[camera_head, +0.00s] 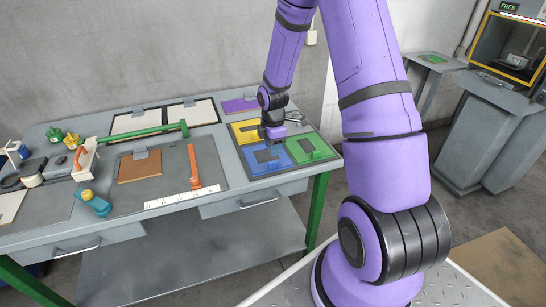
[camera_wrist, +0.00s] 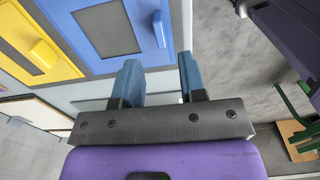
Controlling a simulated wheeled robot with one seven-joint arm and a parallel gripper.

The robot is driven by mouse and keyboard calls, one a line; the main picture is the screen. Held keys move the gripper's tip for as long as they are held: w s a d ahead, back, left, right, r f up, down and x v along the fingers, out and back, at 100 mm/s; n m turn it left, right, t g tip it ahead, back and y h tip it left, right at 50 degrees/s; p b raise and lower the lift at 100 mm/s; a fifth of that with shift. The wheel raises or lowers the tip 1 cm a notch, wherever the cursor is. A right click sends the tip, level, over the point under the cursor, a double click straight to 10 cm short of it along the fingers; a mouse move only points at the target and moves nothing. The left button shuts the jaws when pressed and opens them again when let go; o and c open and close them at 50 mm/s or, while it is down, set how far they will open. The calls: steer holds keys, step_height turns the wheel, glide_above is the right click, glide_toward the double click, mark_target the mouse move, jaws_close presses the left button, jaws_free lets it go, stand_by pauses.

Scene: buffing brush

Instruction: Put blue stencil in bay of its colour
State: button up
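The blue stencil (camera_head: 257,168) is a flat blue plate with a grey window, lying at the front of the grey board at the table's right end. In the wrist view the blue stencil (camera_wrist: 75,12) fills the upper middle, with a raised blue tab (camera_wrist: 158,28) on its right side. My gripper (camera_head: 273,140) is over this end of the table, close to the blue and yellow plates. In the wrist view my gripper (camera_wrist: 160,75) has its two blue fingers apart with nothing between them, close to the tab. I cannot tell the height gap.
A yellow plate (camera_head: 238,127) and a green plate (camera_head: 321,147) lie beside the blue one, a purple plate (camera_head: 238,105) behind. A white ruler (camera_head: 180,199), orange bar (camera_head: 194,167), brown board (camera_head: 139,166) and green bar (camera_head: 140,133) lie farther left. Several small tools stand at the left end.

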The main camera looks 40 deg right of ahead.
steer(key=s+a+r+m+t+h, duration=0.1)
steer(key=s+a+r+m, duration=0.35)
steer(key=r, duration=0.85)
steer(key=s+a+r+m+t, duration=0.25)
steer(key=s+r, duration=0.25)
steer(key=r, duration=0.8)
steer(key=s+a+r+m+t, duration=0.1)
steer(key=s+a+r+m, duration=0.2)
steer(key=s, duration=0.5)
steer(key=s+a+r+m+y, duration=0.1)
steer(key=s+a+r+m, duration=0.2)
steer(key=s+r, duration=0.3)
steer(key=s+m, duration=0.1)
steer(key=s, duration=0.2)
steer(key=shift+r+m+t, duration=0.35)
steer(key=shift+m, duration=0.05)
